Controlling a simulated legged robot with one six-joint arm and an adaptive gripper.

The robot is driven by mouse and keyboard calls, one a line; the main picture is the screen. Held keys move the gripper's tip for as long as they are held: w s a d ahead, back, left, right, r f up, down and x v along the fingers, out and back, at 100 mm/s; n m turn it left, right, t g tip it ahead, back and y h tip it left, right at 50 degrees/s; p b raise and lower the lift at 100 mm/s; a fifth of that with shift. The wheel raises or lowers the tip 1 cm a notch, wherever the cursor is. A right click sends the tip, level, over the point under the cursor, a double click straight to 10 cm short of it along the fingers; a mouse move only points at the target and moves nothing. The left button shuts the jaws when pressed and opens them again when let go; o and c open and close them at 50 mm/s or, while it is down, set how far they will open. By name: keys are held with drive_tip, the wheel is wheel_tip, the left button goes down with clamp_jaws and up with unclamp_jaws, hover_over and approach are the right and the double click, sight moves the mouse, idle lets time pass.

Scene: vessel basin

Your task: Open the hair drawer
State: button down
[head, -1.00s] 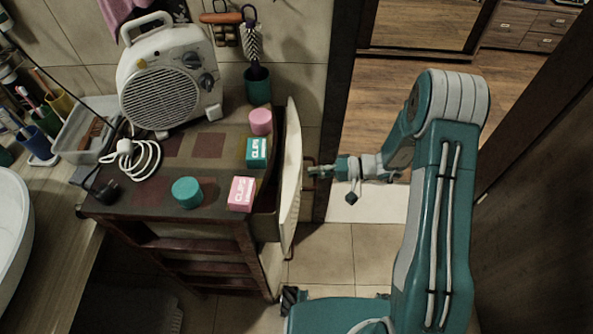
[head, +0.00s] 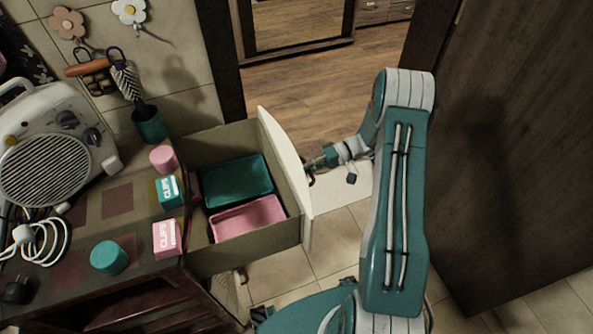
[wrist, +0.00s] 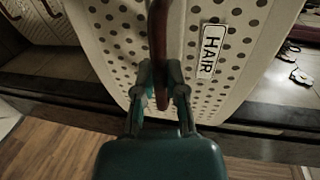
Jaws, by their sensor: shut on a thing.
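The hair drawer (head: 283,160) is pulled far out of the cabinet in the head view. A teal tray (head: 238,182) and a pink tray (head: 248,218) lie inside it. In the wrist view its cream front with dark dots (wrist: 240,70) carries a label (wrist: 211,51) reading HAIR. A reddish-brown handle (wrist: 158,30) stands upright on that front. My gripper (wrist: 161,88) is shut on the handle, one finger on each side. In the head view my gripper (head: 314,164) is at the outer face of the drawer front, with the handle mostly hidden.
On the cabinet top (head: 85,215) stand a pink clips box (head: 166,238), a teal clips box (head: 168,191), a pink jar (head: 163,158), a teal jar (head: 109,257) and a fan heater (head: 55,150). A dark door (head: 510,150) stands at the right. Tiled floor (head: 335,240) lies below.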

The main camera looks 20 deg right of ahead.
drive_tip(key=shift+s+d+f, duration=0.15)
drive_tip(key=shift+f, duration=0.1)
drive_tip(key=c, duration=0.7)
unclamp_jaws()
drive_tip(key=shift+r, duration=0.1)
drive_tip(key=shift+d, duration=0.15)
drive_tip(key=v, duration=1.2)
